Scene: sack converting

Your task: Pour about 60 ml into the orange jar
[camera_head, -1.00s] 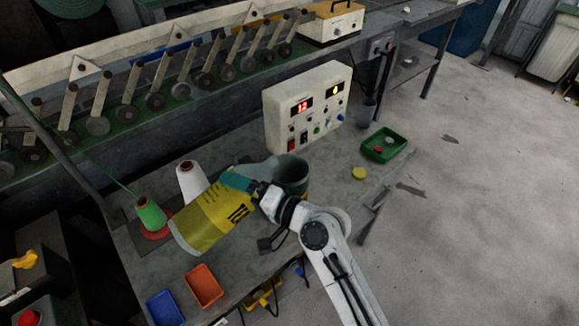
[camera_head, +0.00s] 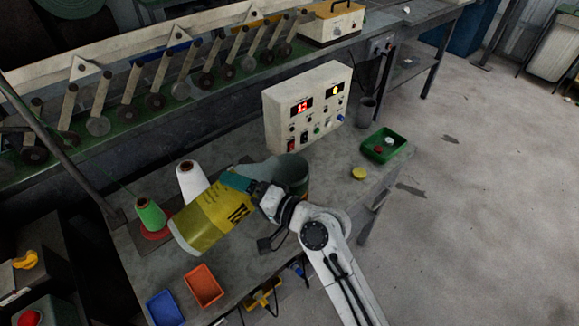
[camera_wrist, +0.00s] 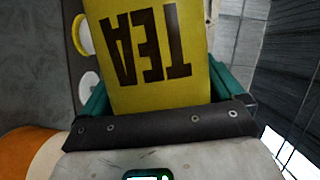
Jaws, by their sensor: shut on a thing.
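My gripper (camera_head: 240,182), with teal fingers, is shut on a yellow container (camera_head: 212,215) and holds it tilted above the bench. In the wrist view the yellow container (camera_wrist: 155,60) shows large dark letters reading TEA between the fingers (camera_wrist: 160,105). I cannot make out its mouth or anything flowing from it. No clear orange jar shows in the head view. An orange rounded surface (camera_wrist: 25,152) shows at the lower left in the wrist view, but I cannot tell whether it is the jar.
A dark green can (camera_head: 293,175) stands behind my gripper, partly hidden by a grey shape. White (camera_head: 190,180) and green (camera_head: 150,214) cones stand left. Orange (camera_head: 204,300) and blue (camera_head: 165,308) bins are at the front. A control box (camera_head: 308,107) and green tray (camera_head: 399,146) are behind.

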